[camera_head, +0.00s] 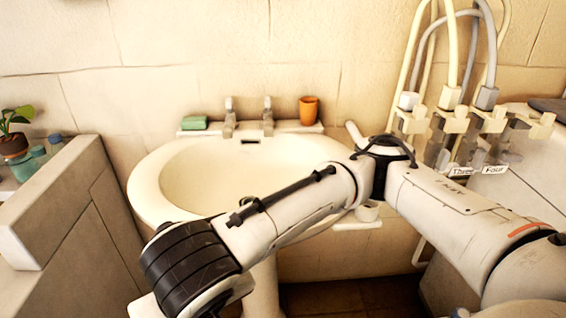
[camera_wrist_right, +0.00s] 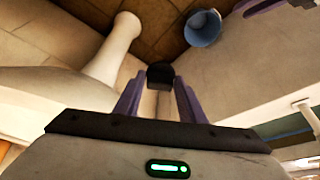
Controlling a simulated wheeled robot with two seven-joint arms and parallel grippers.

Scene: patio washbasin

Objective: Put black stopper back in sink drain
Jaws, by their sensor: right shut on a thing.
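The white sink (camera_head: 155,180) stands against the wall in the head view. My right arm crosses in front of it, and its drain is not visible. In the right wrist view, my right gripper (camera_wrist_right: 160,84) is shut on a small black piece, the black stopper (camera_wrist_right: 160,72), held between its purple fingertips. The floor shows beyond it, so the stopper is held out in front of the sink, not over the bowl. In the head view the right fingertips are hidden. Purple parts at the top right of the wrist view look like my left gripper (camera_wrist_right: 263,5), mostly cut off.
A green soap bar (camera_head: 194,123), two taps (camera_head: 229,118) and an orange cup (camera_head: 309,110) stand on the sink's back ledge. Hoses and valves (camera_head: 450,122) are at the right. A low wall (camera_head: 60,195) stands at the left. A blue bucket (camera_wrist_right: 202,28) is on the floor.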

